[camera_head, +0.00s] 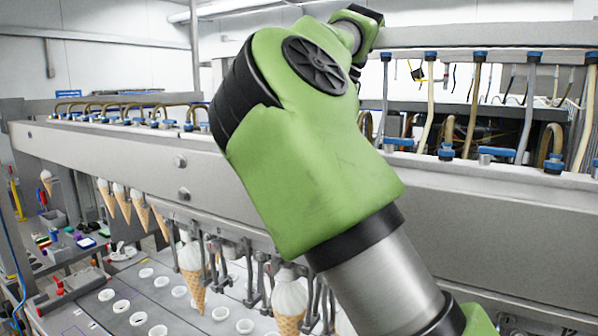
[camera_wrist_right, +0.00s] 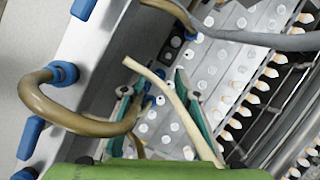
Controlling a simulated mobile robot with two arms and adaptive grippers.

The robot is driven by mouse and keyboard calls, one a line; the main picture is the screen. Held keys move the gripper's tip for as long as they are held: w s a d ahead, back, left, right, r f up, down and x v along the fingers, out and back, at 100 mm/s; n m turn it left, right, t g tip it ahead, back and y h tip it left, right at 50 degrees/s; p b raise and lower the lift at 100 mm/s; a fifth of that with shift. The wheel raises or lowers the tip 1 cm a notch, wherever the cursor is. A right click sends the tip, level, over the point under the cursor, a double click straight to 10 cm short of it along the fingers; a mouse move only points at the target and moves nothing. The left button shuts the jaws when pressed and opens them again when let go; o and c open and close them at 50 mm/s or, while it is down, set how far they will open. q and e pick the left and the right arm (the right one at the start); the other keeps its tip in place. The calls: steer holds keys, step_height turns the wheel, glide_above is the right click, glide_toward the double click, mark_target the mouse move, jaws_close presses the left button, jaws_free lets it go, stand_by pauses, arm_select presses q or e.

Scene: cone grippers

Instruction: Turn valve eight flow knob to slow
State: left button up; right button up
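Blue valve fittings with brown hoses sit along the top of the metal beam. In the head view several stand at the right, one a blue valve knob (camera_head: 494,152); I cannot tell which is valve eight. In the right wrist view my right gripper (camera_wrist_right: 156,84) has its two teal fingers spread apart. A small blue part (camera_wrist_right: 148,104) shows between the fingers, partly hidden; contact cannot be judged. A brown hose (camera_wrist_right: 75,120) loops from a blue fitting (camera_wrist_right: 64,74) on the left towards the left finger. My left gripper is not in view.
A pale hose (camera_wrist_right: 178,105) crosses in front of the fingers. A large green arm link of mine covers the middle of the head view. The long metal beam (camera_head: 130,147) has ice cream cones (camera_head: 191,277) below it, above a holed conveyor (camera_head: 168,298).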

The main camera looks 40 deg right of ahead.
steer(key=shift+f, duration=0.2)
jaws_close()
